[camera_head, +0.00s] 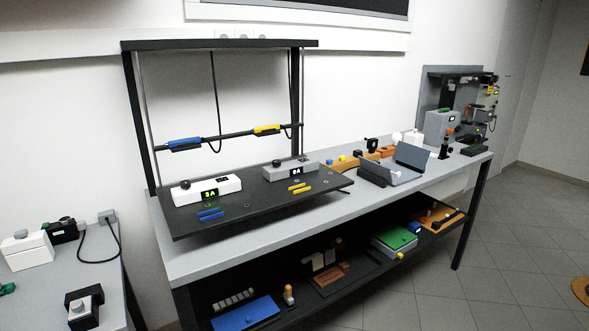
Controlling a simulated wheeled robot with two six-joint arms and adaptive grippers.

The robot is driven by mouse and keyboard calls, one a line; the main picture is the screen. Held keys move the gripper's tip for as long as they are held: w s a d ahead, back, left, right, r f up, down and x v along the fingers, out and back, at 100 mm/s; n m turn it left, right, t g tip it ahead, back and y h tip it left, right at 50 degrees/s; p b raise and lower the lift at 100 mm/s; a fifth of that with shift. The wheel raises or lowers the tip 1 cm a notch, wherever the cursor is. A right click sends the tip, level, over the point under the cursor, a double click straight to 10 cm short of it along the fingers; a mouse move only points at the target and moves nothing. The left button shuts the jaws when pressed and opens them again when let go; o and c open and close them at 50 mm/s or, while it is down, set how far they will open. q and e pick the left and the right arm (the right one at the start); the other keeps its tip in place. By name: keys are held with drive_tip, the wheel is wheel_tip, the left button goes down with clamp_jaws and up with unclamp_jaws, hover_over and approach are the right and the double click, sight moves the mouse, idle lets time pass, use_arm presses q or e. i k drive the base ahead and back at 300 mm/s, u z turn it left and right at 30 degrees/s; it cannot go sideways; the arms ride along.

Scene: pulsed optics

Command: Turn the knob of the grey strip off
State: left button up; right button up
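The grey strip (288,169) is a long grey box at the right part of the black raised shelf (252,208). A small dark knob (277,163) sits on its top near the left end. Its front display (297,172) seems to read 0A. The knob is too small to tell which way it points. A similar white strip (190,195) stands to its left, with a dark knob (185,184) and a display (209,194) that seems to read 3A. Neither of my grippers is in view.
A black frame above the shelf carries a bar with a blue clamp (184,144) and a yellow clamp (267,129). Blue rods (210,214) and yellow rods (299,187) lie before the strips. A laptop-like device (395,168) stands right.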

sight(276, 163)
drive_tip(key=z, duration=0.5)
drive_tip(key=k, duration=0.6)
drive_tip(key=z, duration=1)
drive_tip(key=i, duration=2.5)
drive_tip(key=u, duration=0.7)
drive_tip(key=i, duration=0.8)
drive_tip(key=u, duration=0.9)
